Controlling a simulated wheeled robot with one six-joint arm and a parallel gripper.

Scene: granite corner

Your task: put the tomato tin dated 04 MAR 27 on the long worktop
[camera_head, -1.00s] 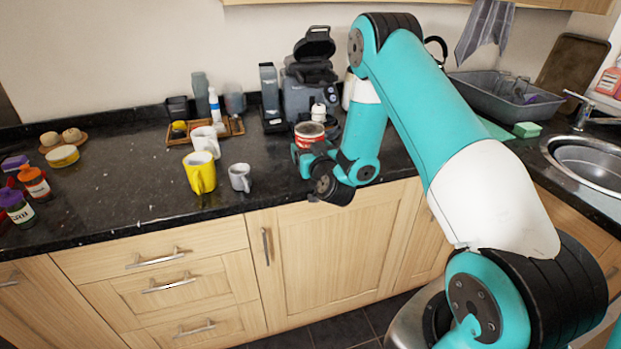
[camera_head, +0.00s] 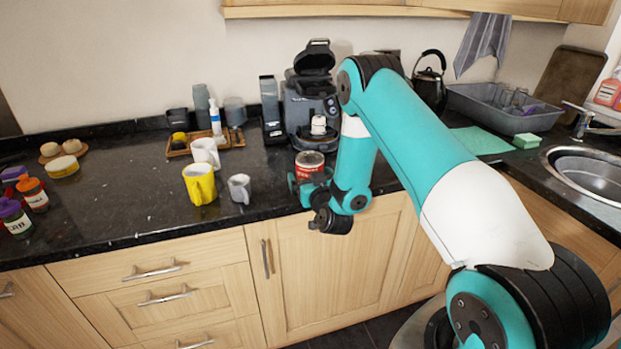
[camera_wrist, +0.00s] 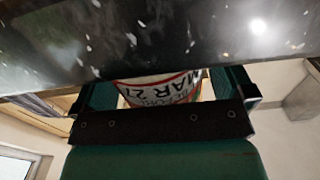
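The tomato tin (camera_head: 309,164) is red and white and upright, near the front edge of the long worktop (camera_head: 110,215). In the wrist view the tin (camera_wrist: 160,90) shows upside down between the fingers, its label reading "MAR 27"; the day is not clear. My gripper (camera_head: 308,184) is shut on the tin, with a finger on each side. In the wrist view the dark worktop (camera_wrist: 150,45) lies close against the tin's base; I cannot tell whether they touch.
A grey mug (camera_head: 239,188), a yellow mug (camera_head: 199,184) and a white mug (camera_head: 205,151) stand left of the tin. A coffee machine (camera_head: 312,105) stands behind it. Spice jars (camera_head: 32,194) are at far left. Worktop between jars and mugs is clear.

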